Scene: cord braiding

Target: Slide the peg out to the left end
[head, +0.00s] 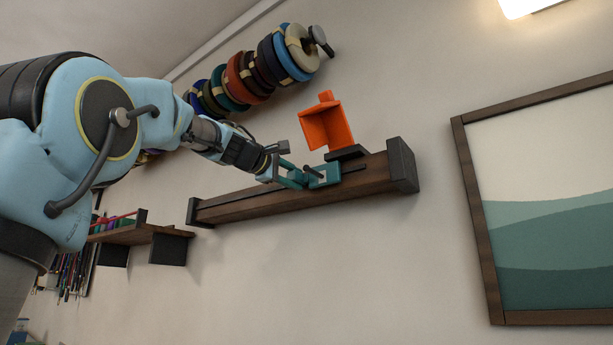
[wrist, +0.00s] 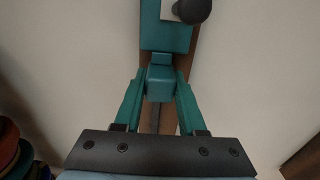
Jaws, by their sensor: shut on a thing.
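A brown wooden rail (head: 270,205) with a groove runs along the wall, with a dark block at its left end (head: 193,212) and another at its right end (head: 402,165). The peg appears to be the teal sliding piece (head: 326,174), right of the rail's middle. In the wrist view the teal piece (wrist: 166,38) has a dark round knob (wrist: 193,9) and a small teal block (wrist: 160,84) towards me. My gripper (head: 300,174) reaches it from the left. In the wrist view, its teal fingers (wrist: 160,76) are shut on the small block from both sides.
An orange open holder (head: 328,126) is just above the rail near the teal piece, by a dark plate (head: 347,153). Coloured cord spools (head: 255,72) hang above. A small shelf (head: 135,234) is lower left, and a framed picture (head: 545,200) is at right.

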